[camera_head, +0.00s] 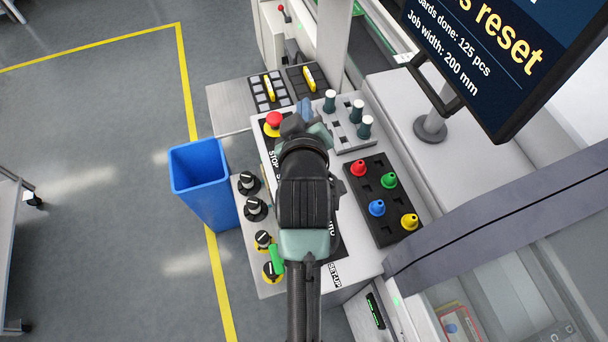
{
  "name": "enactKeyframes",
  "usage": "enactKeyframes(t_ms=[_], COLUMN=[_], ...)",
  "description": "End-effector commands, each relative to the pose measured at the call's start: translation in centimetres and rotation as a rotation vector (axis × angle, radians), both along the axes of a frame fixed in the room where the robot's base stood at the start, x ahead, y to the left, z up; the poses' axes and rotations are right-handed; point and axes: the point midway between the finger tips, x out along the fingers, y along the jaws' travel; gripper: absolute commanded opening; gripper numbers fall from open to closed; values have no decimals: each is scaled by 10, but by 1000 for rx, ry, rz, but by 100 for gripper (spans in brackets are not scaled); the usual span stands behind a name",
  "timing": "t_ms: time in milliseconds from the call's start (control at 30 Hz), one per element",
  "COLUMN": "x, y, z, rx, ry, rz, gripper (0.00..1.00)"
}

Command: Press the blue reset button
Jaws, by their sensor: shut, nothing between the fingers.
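My gripper (303,120) is over the upper part of the white control panel (352,258), seen from above and behind. Its fingers are shut with nothing held between them. A small patch of blue shows at the fingertips; I cannot tell whether it is the blue reset button or part of a finger. No blue button shows clearly elsewhere on the panel, and my arm hides the panel's middle. I cannot tell whether the fingertips touch anything. A red mushroom stop button (273,120) on a yellow base is just left of the fingertips.
Black knobs (256,208) line the panel's left edge. A black tray (368,180) with coloured nozzles and a grey holder (350,140) with capped pieces stand right. A blue bin (205,185) stands left on the floor. A monitor (490,60) overhangs the upper right.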

Motion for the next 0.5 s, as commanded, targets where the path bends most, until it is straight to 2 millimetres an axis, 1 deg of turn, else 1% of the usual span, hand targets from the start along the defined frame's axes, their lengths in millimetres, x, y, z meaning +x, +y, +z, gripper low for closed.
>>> enactKeyframes(t_ms=[33,100,200,300,333,400,500], x=[-14,-32,-57,-74,-78,-84,-86], y=[0,-1,-1,-2,-2,-3,-3], z=[-22,-57,-95,-118,-122,-130,-134], rx=[-39,-86,-135,-164,-170,-179,-182], ry=[96,198,307,374,387,407,416], rz=[16,41,73,96,101,108,111], gripper=[0,0,0,0,0,0,0])
